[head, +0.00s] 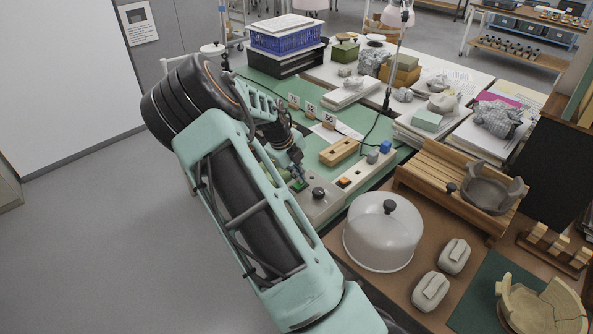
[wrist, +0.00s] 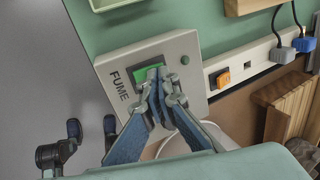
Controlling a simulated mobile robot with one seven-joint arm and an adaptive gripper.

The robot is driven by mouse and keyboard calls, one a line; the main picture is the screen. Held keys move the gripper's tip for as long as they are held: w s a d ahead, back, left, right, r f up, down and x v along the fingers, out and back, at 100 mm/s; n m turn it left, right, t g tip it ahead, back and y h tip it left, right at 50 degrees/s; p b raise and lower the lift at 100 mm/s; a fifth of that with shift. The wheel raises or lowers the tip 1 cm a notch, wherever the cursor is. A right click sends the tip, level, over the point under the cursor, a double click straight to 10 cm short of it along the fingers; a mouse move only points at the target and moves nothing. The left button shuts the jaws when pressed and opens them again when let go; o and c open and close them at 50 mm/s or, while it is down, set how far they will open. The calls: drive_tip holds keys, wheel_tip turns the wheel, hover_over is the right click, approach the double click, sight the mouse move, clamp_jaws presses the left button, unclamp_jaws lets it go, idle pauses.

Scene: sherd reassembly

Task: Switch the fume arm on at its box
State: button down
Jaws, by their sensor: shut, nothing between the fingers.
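The grey box marked FUME (wrist: 174,52) lies on the green bench top under my gripper in the wrist view; it also shows in the head view (head: 318,210). Its green rocker switch (wrist: 121,84) sits in a dark frame beside the lettering. A small round green lamp (wrist: 185,60) is on the box; I cannot tell if it is lit. My gripper (wrist: 156,76) is shut and empty, its fingertips over the right part of the switch and hiding some of it. I cannot tell whether they touch it. In the head view my gripper (head: 298,180) is at the box.
A white power strip with an orange switch (head: 344,182) lies right of the box, with blue (head: 386,147) and grey (head: 372,157) plugs. A clear dome with a black knob (head: 383,235) stands nearby. A wooden block (head: 338,152) lies behind. Open floor is left.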

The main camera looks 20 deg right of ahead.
drive_tip(key=shift+d+f, duration=0.1)
idle(0.3)
drive_tip(key=shift+w+d+f+y, duration=0.1)
drive_tip(key=shift+d+f+y, duration=0.15)
drive_tip(key=shift+y, duration=0.25)
drive_tip(key=shift+f, duration=0.1)
drive_tip(key=shift+a, duration=0.25)
drive_tip(key=shift+s+a, duration=0.3)
drive_tip(key=shift+a, duration=0.35)
